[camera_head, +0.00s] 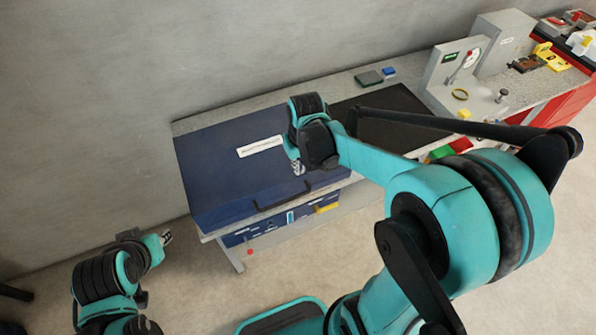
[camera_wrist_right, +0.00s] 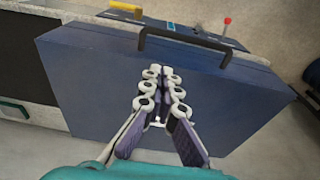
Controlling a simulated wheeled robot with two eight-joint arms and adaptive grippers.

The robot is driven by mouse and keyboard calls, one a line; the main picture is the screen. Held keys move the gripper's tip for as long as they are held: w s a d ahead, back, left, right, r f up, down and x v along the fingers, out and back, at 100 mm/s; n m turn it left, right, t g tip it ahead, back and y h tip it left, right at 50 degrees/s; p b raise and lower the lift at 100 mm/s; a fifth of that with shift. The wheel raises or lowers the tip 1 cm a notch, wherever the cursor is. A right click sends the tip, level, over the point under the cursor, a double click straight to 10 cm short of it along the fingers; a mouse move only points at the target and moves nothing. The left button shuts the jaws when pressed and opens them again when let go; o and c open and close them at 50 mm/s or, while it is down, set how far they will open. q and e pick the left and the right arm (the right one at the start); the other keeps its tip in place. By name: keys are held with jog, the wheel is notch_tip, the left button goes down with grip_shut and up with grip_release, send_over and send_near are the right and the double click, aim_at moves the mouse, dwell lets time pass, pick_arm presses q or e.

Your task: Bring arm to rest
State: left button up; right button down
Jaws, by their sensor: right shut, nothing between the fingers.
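My right arm reaches across the head view from the right, and its gripper (camera_head: 298,168) hangs over the dark blue case (camera_head: 215,170) on the bench. In the right wrist view the right gripper (camera_wrist_right: 162,72) has its fingers together with nothing between them. The blue case (camera_wrist_right: 85,75) fills the middle below it, with a black handle (camera_wrist_right: 185,40) along its edge. I cannot tell whether the fingertips touch the lid. My left gripper (camera_head: 166,238) is low at the left in the head view, away from the bench; its fingers are too small to judge.
The grey bench (camera_head: 350,88) runs along the wall, with a black mat (camera_head: 395,100) beside the case. Blue drawers (camera_head: 270,228) are under the case. The floor at front left is clear.

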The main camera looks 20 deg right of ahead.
jog(key=shift+s+r, duration=0.15)
jog(key=shift+r, duration=0.8)
